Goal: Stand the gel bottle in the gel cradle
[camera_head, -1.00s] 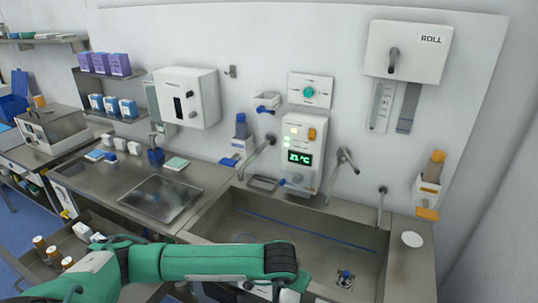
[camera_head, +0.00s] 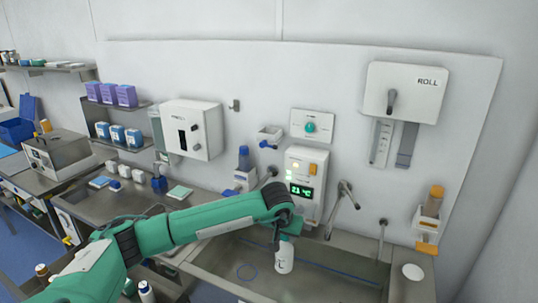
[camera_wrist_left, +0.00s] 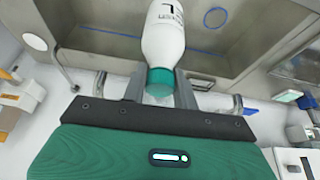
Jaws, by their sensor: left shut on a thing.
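A white bottle (camera_head: 284,260) with black lettering, which I take for the gel bottle, hangs below my left gripper (camera_head: 287,228) over the sink. In the left wrist view the bottle (camera_wrist_left: 163,35) has a green cap, and my left gripper (camera_wrist_left: 160,90) is shut on it at the cap end. A small white wall holder (camera_head: 270,134) with a blue lever looks empty; I cannot tell for sure that it is the gel cradle. Other wall holders carry a blue bottle (camera_head: 244,157) and an orange-capped bottle (camera_head: 434,201). My right gripper is out of view.
A white wall unit (camera_head: 306,178) with a green display is close behind my left gripper. A bent tap (camera_head: 344,203) is to its right. The steel sink (camera_head: 330,285) is open below. A white dispenser (camera_head: 190,129) and shelves of boxes are at left.

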